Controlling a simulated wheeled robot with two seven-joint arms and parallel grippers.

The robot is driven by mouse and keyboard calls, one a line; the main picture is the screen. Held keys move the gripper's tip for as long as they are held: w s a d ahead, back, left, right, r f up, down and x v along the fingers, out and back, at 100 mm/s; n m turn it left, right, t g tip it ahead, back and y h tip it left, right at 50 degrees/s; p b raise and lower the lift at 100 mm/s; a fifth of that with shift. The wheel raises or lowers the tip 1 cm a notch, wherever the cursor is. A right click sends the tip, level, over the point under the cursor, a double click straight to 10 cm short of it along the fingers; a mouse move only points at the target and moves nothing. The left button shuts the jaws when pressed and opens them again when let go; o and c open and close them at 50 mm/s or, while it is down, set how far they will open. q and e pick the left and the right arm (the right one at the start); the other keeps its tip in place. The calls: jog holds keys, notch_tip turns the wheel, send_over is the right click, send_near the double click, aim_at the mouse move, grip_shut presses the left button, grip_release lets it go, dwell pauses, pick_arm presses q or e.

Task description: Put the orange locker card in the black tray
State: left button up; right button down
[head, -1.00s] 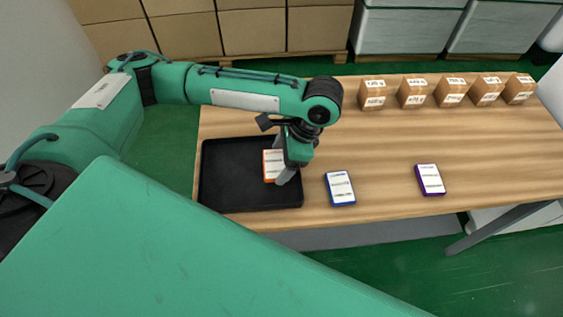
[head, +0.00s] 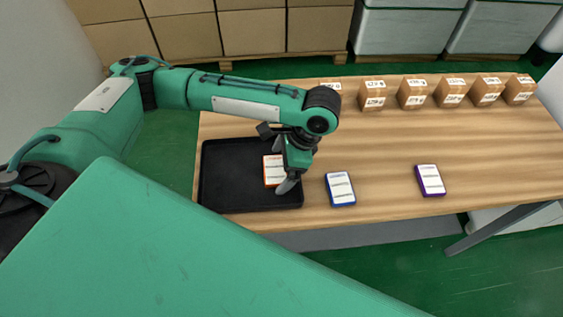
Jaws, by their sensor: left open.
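The orange locker card (head: 272,170) shows a white label with an orange edge. It appears within the right part of the black tray (head: 230,188), partly hidden by my left gripper. The tray stands on the left end of the wooden table. My left gripper (head: 287,182) is open, over the right side of the tray and just right of the card. I cannot tell whether a finger touches the card. My right gripper is not in view.
A blue-edged card (head: 340,189) lies just right of the tray, and a purple-edged card (head: 430,180) lies farther right. Several small brown boxes (head: 412,93) stand along the back of the table (head: 480,150).

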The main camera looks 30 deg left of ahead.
aim_at(278, 169)
pick_arm(q)
jog(key=v, duration=0.3)
jog(key=shift+r, duration=0.1)
jog(key=p+v, duration=0.1)
jog(key=v, duration=0.8)
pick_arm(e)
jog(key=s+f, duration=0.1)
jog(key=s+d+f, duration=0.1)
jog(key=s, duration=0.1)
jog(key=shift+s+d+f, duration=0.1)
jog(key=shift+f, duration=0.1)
pick_arm(q)
jog(key=shift+a, duration=0.1)
